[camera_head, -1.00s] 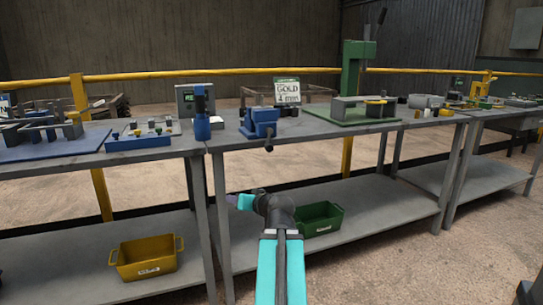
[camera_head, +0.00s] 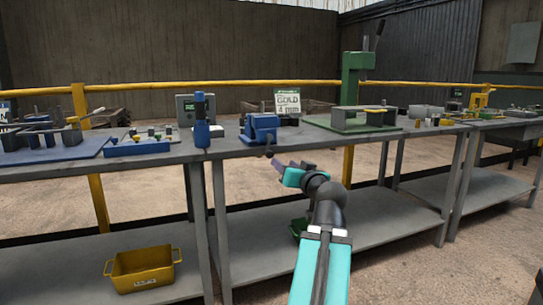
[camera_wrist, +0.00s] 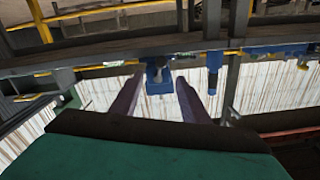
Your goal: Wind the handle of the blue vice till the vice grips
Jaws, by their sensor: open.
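The blue vice (camera_head: 260,128) stands at the front edge of the bench, in the middle-left of the head view. Its dark handle (camera_head: 269,149) hangs over the bench's front edge. The vice also shows in the wrist view (camera_wrist: 159,84), upside down and between my two purple fingers. My gripper (camera_head: 280,166) is below and just right of the handle in the head view, in front of the bench. In the wrist view, my gripper (camera_wrist: 157,88) has its fingers apart with nothing held. Whether the vice jaws hold anything is too small to tell.
A blue upright tool (camera_head: 202,132) stands left of the vice. A sign reading GOLD 4 mm (camera_head: 288,102) stands behind it. A green press (camera_head: 352,78) is to the right. A yellow bin (camera_head: 146,268) and a partly hidden green bin (camera_head: 298,228) sit on the lower shelf.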

